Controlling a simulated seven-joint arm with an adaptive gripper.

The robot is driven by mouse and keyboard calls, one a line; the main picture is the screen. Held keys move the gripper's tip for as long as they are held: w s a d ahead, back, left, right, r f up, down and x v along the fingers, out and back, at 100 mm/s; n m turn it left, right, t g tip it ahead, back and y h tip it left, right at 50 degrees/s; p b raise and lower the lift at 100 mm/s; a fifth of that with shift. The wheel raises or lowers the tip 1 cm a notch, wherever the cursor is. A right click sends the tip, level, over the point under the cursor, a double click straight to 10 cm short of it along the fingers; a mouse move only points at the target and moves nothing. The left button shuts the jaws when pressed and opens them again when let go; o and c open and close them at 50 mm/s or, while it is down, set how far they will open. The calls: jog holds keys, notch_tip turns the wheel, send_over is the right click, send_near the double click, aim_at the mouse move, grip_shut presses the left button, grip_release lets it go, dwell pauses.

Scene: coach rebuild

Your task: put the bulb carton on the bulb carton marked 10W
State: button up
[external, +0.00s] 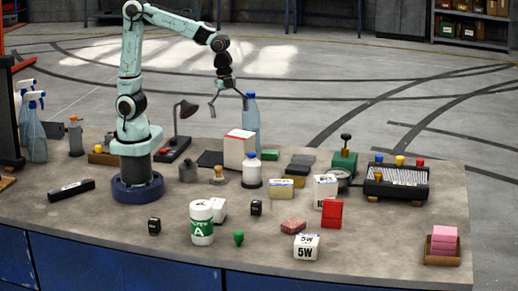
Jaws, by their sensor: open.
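A small white carton marked 5W (306,248) sits at the front of the table, right of the middle. Another white carton (326,187) stands farther back, partly behind a red box; its print is too small to read. A third small white carton (219,211) is partly hidden by a white bottle with a green label. I cannot tell which carton is marked 10W. My gripper (227,100) is open and empty, high above the back of the table, above a larger white box with a red top (239,151). It is well apart from the small cartons.
A tall blue bottle (250,122) stands close to my gripper. A white bottle (202,222), red box (332,213), yellow-and-white box (281,189) and reddish block (293,225) stand around the cartons. A tray with pink blocks (442,259) is at right. The front-right table is fairly clear.

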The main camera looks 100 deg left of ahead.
jog(key=s+f+n+g+y, duration=0.1)
jog(key=s+n, duration=1.1)
jog(key=s, duration=0.5)
jog(key=shift+d+g, duration=0.3)
dwell(3.9)
